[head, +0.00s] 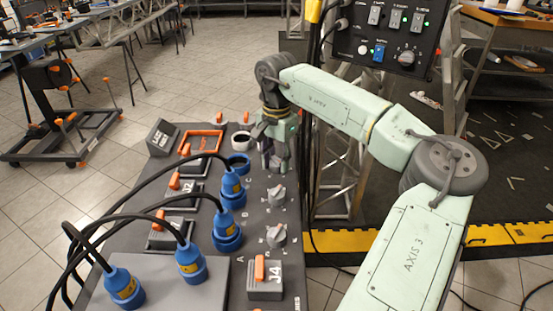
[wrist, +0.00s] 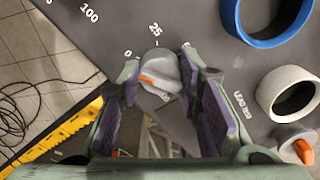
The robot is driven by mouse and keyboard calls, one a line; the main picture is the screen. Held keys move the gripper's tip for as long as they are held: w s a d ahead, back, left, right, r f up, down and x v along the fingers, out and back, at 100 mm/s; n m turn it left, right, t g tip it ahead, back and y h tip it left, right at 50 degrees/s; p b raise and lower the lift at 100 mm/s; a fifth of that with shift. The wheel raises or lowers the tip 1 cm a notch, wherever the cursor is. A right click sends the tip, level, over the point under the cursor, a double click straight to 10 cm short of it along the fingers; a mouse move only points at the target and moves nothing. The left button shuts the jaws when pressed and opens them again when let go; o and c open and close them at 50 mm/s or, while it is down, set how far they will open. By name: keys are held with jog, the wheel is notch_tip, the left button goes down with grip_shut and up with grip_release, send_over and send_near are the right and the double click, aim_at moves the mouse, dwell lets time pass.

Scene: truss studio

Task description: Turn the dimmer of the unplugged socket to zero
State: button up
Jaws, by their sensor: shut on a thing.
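A grey dimmer knob (wrist: 160,62) with an orange pointer stands between my gripper's fingers (wrist: 157,75) in the wrist view. The gripper is shut on it, one finger on each side. The pointer's tip is at the knob's lower left; the printed 0 is just up and left of the knob, with 25 above it. An empty blue socket ring (wrist: 268,22) is at the upper right; it shows in the head view (head: 238,159) left of my gripper (head: 280,162).
Two other dimmer knobs (head: 277,195) (head: 277,235) stand nearer on the panel. Blue plugs (head: 229,230) with black cables stand along its left. A grey ring (head: 240,140) is behind the empty socket. A grey box marked J4 (head: 265,290) carries an orange lever. A truss stands right.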

aim_at(277, 159)
jog(key=o, duration=1.1)
jog(key=shift+o, duration=0.2)
notch_tip(277, 159, up, 12)
jog(key=shift+s, duration=0.1)
